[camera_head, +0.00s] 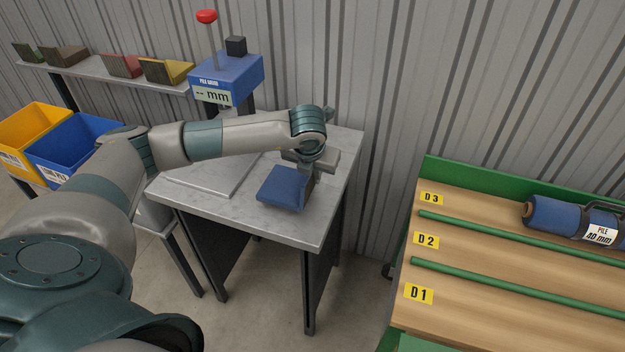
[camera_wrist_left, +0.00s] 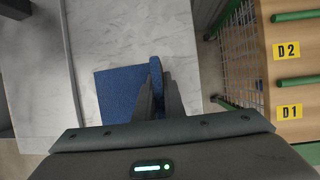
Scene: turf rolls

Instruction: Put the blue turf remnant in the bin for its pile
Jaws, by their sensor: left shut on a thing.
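The blue turf remnant (camera_head: 282,189) is an L-shaped piece over the front right part of the grey work table (camera_head: 290,228). My left gripper (camera_head: 311,178) is shut on its upright edge at the right side. In the left wrist view the remnant (camera_wrist_left: 122,92) shows beside the dark fingers (camera_wrist_left: 160,98); I cannot tell whether it touches the table top. A yellow bin (camera_head: 30,128) and a blue bin (camera_head: 75,140) stand at the far left, partly behind my arm; their labels are only partly readable. My right gripper is not in view.
A shelf (camera_head: 110,80) holds several turf samples. At right, a rack (camera_head: 470,240) labelled D1 to D3 holds a blue roll (camera_head: 555,215) marked "PILE 40 mm".

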